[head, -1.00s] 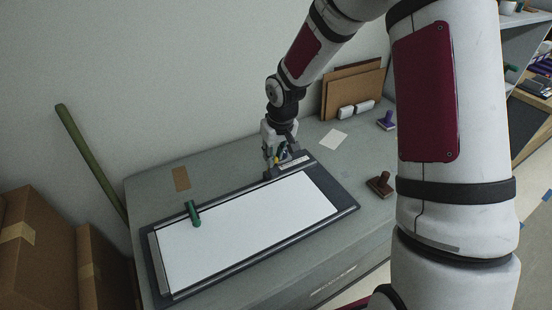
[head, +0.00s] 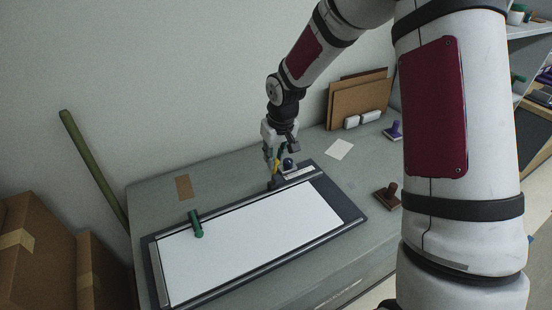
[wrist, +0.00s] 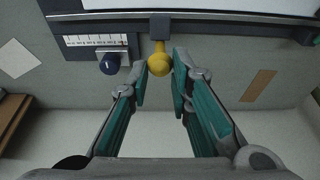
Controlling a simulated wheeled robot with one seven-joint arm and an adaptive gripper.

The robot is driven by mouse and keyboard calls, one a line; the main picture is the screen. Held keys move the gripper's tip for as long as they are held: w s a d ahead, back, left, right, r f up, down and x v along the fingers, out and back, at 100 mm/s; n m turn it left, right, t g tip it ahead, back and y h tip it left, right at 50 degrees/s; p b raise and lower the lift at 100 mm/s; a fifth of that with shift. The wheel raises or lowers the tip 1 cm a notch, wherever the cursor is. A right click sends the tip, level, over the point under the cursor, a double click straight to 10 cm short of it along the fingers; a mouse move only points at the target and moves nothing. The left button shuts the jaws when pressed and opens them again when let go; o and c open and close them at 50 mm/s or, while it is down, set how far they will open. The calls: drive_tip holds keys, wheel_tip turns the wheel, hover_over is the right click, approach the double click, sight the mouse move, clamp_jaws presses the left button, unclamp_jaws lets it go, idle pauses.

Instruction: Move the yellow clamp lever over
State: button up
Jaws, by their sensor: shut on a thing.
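The yellow clamp lever ends in a round yellow knob (wrist: 160,65) on a short stem in the wrist view. The stem joins a dark block (wrist: 160,25) on the board's rail. My gripper (wrist: 159,72) has its teal fingers on both sides of the knob and is shut on it. In the head view my gripper (head: 271,178) is at the far edge of the board (head: 352,208).
A dark blue knob (wrist: 109,64) with a white scale (wrist: 95,40) stands close beside the lever. A green handle (head: 195,222) lies over the white sheet (head: 250,240). A brown stamp (head: 387,195) and a pale card (head: 339,149) lie to the right.

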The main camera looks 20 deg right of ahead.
drive_tip(key=shift+w+r, duration=0.1)
drive_tip(key=shift+w, duration=0.05)
drive_tip(key=shift+w+a+b, duration=0.2)
drive_tip(key=shift+w+b, duration=0.35)
drive_tip(key=shift+w, duration=0.4)
drive_tip(key=o, duration=0.9)
drive_tip(key=shift+s, duration=0.1)
drive_tip(key=shift+r, duration=0.15)
